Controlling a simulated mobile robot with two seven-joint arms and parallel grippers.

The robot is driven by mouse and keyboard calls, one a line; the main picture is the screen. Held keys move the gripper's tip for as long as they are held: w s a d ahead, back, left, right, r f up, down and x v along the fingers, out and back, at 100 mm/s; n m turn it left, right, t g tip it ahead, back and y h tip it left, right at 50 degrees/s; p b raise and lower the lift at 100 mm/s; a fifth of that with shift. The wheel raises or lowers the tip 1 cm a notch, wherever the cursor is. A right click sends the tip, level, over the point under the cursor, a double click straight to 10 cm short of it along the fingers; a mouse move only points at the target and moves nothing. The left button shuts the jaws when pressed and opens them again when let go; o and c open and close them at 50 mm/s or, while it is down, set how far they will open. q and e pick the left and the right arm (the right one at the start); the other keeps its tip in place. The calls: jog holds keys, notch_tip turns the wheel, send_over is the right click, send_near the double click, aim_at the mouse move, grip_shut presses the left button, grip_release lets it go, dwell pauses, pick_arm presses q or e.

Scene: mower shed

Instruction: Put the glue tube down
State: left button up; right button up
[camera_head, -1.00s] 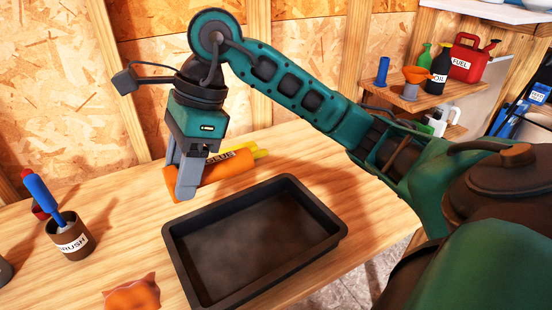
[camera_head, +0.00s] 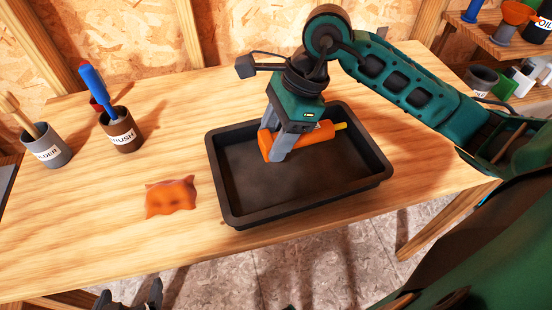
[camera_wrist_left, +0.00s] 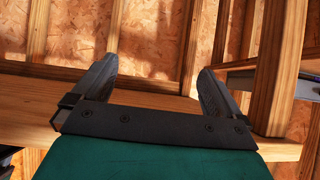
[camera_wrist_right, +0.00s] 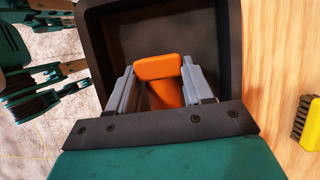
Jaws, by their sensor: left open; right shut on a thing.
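The orange glue tube (camera_head: 312,138) with a yellow nozzle lies roughly level over the black tray (camera_head: 242,207) in the head view. My right gripper (camera_head: 279,152) is shut on the tube near its wide end. In the right wrist view the tube (camera_wrist_right: 158,69) sits between the two fingers, with the tray's dark floor behind it. I cannot tell whether the tube touches the tray floor. My left gripper (camera_head: 130,295) shows at the bottom edge of the head view. It is open and empty in the left wrist view (camera_wrist_left: 152,85).
An orange rag (camera_head: 171,197) lies left of the tray. A brown brush cup (camera_head: 121,132) and a grey cup (camera_head: 47,146) stand at the left. A yellow-handled brush (camera_wrist_right: 312,128) lies beside the tray. The bench left of the rag is bare.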

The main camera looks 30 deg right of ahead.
notch_tip(320, 180, down, 2)
jog(key=shift+f, duration=0.8)
notch_tip(320, 180, down, 3)
jog(key=shift+f+b, duration=0.2)
jog(key=shift+b, duration=0.1)
pick_arm(q)
jog(key=shift+w+d+r, duration=0.15)
jog(key=shift+w+d, duration=0.05)
jog(key=shift+w, duration=0.15)
pick_arm(e)
jog(key=shift+f, duration=0.15)
jog(key=o, duration=1.1)
jog(key=shift+c, duration=0.2)
